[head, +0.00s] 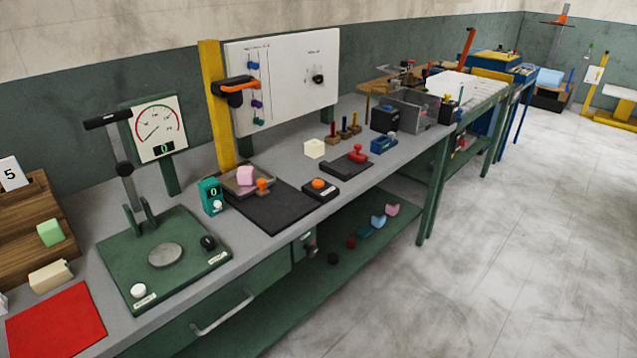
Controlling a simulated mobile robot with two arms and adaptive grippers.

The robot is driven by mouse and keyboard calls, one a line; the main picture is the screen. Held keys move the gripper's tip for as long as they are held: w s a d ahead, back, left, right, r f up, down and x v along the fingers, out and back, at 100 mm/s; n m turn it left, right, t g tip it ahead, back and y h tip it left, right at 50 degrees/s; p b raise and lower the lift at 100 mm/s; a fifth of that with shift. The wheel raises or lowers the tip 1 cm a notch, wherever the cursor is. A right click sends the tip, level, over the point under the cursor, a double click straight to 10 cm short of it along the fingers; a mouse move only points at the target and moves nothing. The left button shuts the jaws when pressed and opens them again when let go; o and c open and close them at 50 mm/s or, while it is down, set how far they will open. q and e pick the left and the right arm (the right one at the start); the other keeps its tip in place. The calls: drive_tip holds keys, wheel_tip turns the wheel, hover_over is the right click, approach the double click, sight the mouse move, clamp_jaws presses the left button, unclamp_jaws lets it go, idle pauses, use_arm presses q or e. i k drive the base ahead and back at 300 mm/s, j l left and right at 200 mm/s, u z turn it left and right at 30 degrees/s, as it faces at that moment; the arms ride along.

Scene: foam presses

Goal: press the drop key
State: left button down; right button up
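No key carries a label I can read, so I cannot tell for sure which one is the drop key. A black box with an orange dome button (318,184) sits on the bench beside a dark mat (280,215). The yellow post (215,120) with a black and orange arm (236,86) stands behind that mat. A pink foam block (245,175) rests in a clear-sided tray at its foot, with an orange knob (263,185) in front. A small teal box reading 0 (211,196) stands left of it. Neither of my grippers is in view.
A green press base (180,262) with a lever, a white button (138,291) and a black knob (208,242) is at left, near a dial gauge (157,130). A red mat (55,322) lies front left. The floor (500,230) at right is clear.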

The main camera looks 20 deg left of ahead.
sight(317, 183)
drive_tip(key=i+u, duration=0.25)
drive_tip(key=i, duration=0.4)
drive_tip(key=i+l+u, duration=0.2)
drive_tip(key=i, duration=0.45)
